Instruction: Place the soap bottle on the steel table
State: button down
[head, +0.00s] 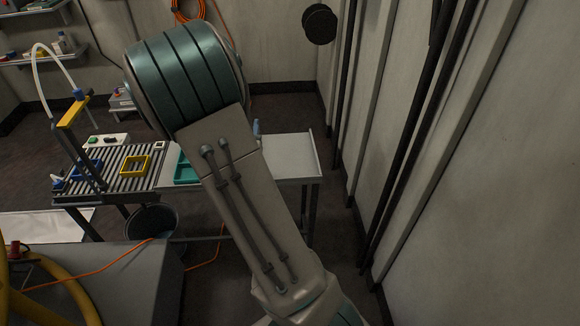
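The steel table (290,160) stands right of centre, joined at its left to a roller conveyor. My own arm crosses the middle of the view and hides part of the table. A small pale blue upright object (256,128) shows just past the arm at the table's back edge; I cannot tell whether it is the soap bottle. A small white and blue item (57,182) at the conveyor's left end could also be a bottle, but it is too small to tell. My gripper is out of view.
The conveyor (125,183) carries a yellow frame (135,165); a teal tray (187,172) lies beside it. A dark bucket (152,222) stands below. A grey box (120,285) and yellow hose (70,275) fill the front left. Wall pipes (400,150) rise at right.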

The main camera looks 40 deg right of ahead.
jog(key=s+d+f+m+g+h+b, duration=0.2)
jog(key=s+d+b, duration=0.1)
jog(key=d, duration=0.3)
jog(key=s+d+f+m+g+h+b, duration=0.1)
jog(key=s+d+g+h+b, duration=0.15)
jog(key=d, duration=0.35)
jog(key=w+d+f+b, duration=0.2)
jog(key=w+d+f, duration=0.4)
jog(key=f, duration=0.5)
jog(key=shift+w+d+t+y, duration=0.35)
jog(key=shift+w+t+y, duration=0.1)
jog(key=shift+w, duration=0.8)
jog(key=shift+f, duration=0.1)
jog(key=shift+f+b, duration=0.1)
jog(key=shift+b, duration=0.3)
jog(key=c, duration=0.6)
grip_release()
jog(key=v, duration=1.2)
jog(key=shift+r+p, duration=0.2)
jog(key=shift+p, duration=0.2)
